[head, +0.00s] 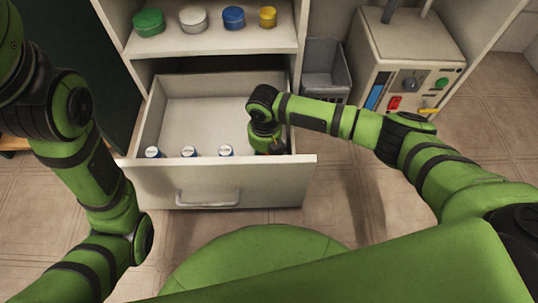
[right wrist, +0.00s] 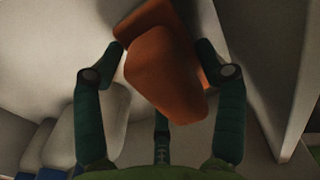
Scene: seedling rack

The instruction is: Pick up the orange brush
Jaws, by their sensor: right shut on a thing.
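The orange brush (right wrist: 165,75) lies between the fingers of my right gripper (right wrist: 164,55) in the right wrist view, and the gripper is shut on it. In the head view my right gripper (head: 270,146) is down inside the open drawer (head: 237,184), near its front right corner. The brush is mostly hidden there by the gripper and wrist. My left arm crosses the left side of the head view, but its gripper is outside the picture.
Several small white-and-blue containers (head: 189,151) stand along the drawer's front wall, left of the gripper. Lidded jars (head: 193,18) stand on the shelf above. A grey bin (head: 325,70) and a machine with buttons (head: 410,60) are to the right. The drawer's middle is clear.

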